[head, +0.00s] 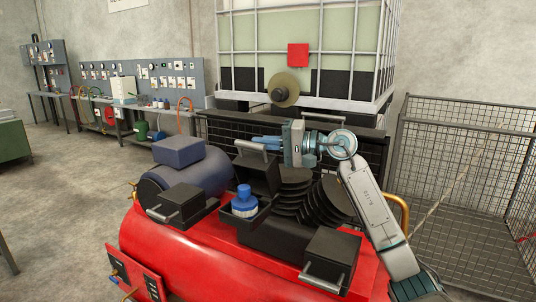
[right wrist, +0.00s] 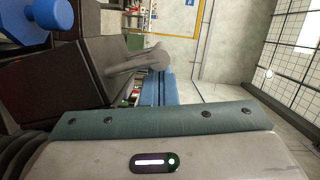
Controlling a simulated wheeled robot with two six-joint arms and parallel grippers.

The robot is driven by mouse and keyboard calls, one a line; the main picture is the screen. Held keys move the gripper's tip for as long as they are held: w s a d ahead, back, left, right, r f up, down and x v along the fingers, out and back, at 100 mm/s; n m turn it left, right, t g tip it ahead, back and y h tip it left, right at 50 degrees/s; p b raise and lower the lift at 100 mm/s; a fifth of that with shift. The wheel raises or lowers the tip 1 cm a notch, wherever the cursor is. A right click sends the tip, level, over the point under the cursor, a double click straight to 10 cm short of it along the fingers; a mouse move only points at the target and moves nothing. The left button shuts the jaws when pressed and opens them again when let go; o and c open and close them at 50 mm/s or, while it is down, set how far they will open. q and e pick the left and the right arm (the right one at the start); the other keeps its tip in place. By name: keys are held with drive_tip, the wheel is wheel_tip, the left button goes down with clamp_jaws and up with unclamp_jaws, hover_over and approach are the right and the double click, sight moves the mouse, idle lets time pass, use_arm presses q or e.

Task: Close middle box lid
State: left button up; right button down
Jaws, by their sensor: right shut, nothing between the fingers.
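The middle box (head: 241,217) is open on the red tank top. A blue flanged piece with a pale band (head: 245,202) is in it. Its black lid (head: 259,176) stands up behind, with a grey handle (head: 250,147) at its upper edge. My right gripper (head: 256,141) is shut and empty, pointing left close to the handle; I cannot tell whether it touches. In the right wrist view, the shut blue fingers (right wrist: 160,88) lie beside the handle (right wrist: 135,65), with the dark lid (right wrist: 60,82) to the left. My left gripper is not in view.
Closed black boxes stand at left (head: 183,205) and right (head: 331,258). Black ribbed parts (head: 328,202) sit under my right arm. A blue-grey block (head: 178,151) lies at left. A caged tank (head: 300,50) and mesh fence (head: 465,160) stand behind.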

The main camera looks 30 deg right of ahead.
drive_tip(key=shift+s+a+f+n, duration=0.1)
drive_tip(key=shift+s+a+n, duration=0.2)
drive_tip(key=shift+a, duration=0.1)
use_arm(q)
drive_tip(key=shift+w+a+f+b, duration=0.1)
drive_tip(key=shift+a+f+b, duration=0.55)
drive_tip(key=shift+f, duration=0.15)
use_arm(e)
drive_tip(key=shift+s+a+n, duration=0.2)
drive_tip(key=shift+a+n, duration=0.1)
drive_tip(key=shift+a, duration=0.1)
